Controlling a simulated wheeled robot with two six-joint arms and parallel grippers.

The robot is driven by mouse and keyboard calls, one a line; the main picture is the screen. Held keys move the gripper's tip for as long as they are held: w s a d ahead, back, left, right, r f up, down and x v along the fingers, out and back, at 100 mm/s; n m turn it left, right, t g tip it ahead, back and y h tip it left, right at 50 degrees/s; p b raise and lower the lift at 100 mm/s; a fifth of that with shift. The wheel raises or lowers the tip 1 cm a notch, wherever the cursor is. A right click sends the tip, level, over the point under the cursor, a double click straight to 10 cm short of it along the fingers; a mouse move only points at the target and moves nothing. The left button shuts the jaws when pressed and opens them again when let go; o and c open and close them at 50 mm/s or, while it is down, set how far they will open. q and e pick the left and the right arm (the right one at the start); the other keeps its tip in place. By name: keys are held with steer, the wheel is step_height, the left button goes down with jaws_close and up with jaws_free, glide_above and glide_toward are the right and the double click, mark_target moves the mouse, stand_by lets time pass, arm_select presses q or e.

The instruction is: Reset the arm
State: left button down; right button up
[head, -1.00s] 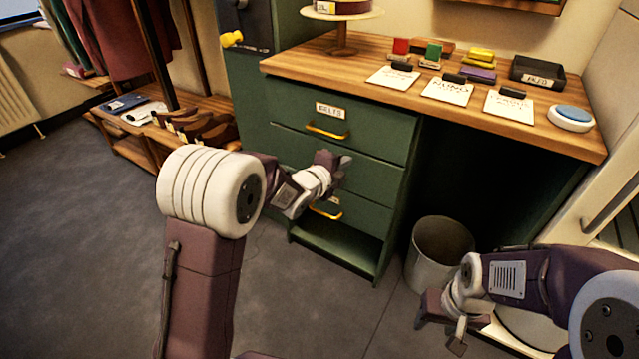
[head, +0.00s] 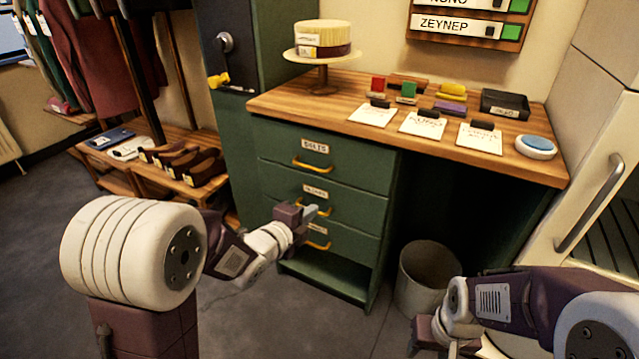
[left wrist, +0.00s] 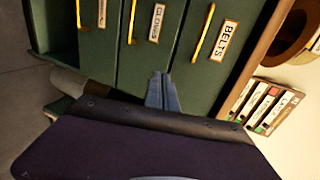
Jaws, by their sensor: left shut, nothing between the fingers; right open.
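My left gripper (head: 309,214) is shut and empty, in front of the green drawer unit (head: 385,185). Its closed fingertips also show in the left wrist view (left wrist: 161,92), pointing at the drawer fronts. The top drawer (head: 330,160) is labelled BELTS. The drawer below it (left wrist: 150,40) reads GLOVES in the left wrist view. All the drawers look shut, and the fingers hold no handle. My right gripper (head: 432,345) is low at the bottom right, in front of the waste bin, and open; its fingertips are partly cut off by the frame edge.
The wooden tabletop (head: 375,140) carries cards, stamps, a black tray (head: 505,103) and a round blue-topped pad (head: 536,147). A cake-like item (head: 322,38) sits on a stand. A grey bin (head: 425,275) stands under the table. A shoe rack (head: 120,172) is at left.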

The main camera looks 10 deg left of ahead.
arm_select(q)
steer(key=s+a+f+n+g+y, duration=0.5)
steer(key=s+a+f+n, duration=0.3)
steer(key=n, duration=0.3)
steer(key=s+f+n+g, duration=0.35)
steer(key=s+n, duration=0.25)
steer(key=s, duration=0.2)
steer(key=s+f+n+g, duration=0.2)
steer(key=s+n+g, duration=0.2)
steer(key=s+n, duration=0.25)
step_height(320, 180, up, 38)
steer(key=m+p, duration=0.1)
steer(key=p, duration=3.7)
steer(key=shift+s+d+f, duration=0.25)
steer(key=shift+s+d, duration=0.05)
steer(key=shift+d, duration=0.05)
